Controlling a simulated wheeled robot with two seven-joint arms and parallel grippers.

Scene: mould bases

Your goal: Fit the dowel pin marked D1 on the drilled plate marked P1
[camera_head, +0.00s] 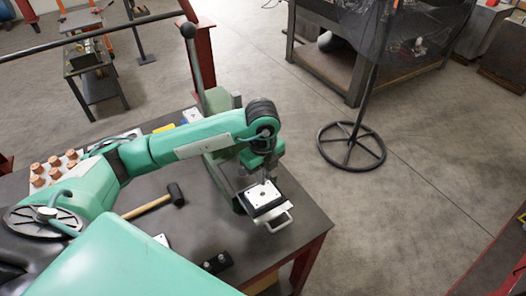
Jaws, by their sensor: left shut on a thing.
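The drilled plate (272,196), pale with dark holes, lies on a dark block at the right part of the bench; its marking is too small to read. My left gripper (264,177) is right above the far side of the plate, pointing down. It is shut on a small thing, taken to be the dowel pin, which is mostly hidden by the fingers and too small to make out. I cannot tell whether the pin touches the plate. My right gripper is not in view.
A hammer (153,204) lies on the bench (196,230). A black block (217,262) with small round tops sits near the front edge. Several copper-coloured pieces (54,161) stand at the left. A green press with a lever (195,66) stands behind my gripper. A metal handle (280,222) juts before the plate.

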